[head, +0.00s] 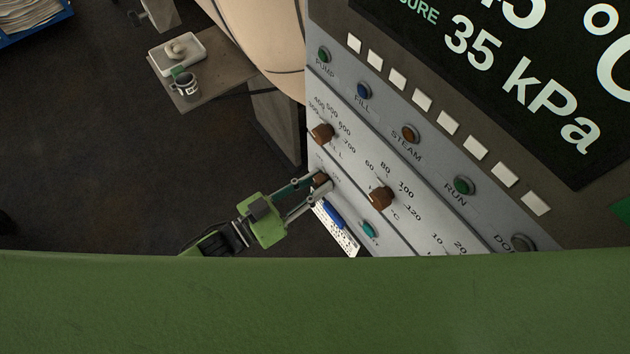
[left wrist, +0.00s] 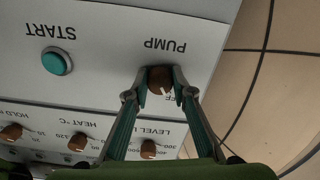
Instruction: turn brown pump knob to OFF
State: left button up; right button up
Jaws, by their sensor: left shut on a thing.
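The brown pump knob (left wrist: 159,77) is on the grey control panel, beside the upside-down word PUMP in the left wrist view. Its white pointer mark faces down and slightly right there, near partly hidden lettering. My left gripper (left wrist: 159,93) has its fingers on both sides of the knob, shut on it. In the head view, the left gripper (head: 311,187) reaches the panel from the left, and the knob (head: 321,179) shows partly between its fingertips. My right gripper is in neither view.
Other brown knobs sit close by: the level knob (head: 322,133) and the heat knob (head: 381,197). The teal START button (left wrist: 56,61) is beside the pump knob. A display (head: 500,70) is above. A side table (head: 215,75) holds a mug (head: 185,86).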

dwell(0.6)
pick_arm(q)
jog(key=o, duration=1.1)
jog(key=shift+o, duration=0.2)
jog(key=shift+s+a, duration=0.1)
jog(key=shift+a, duration=0.05)
jog(key=v, duration=1.1)
jog(key=shift+s+a, duration=0.2)
jog(key=shift+a, duration=0.1)
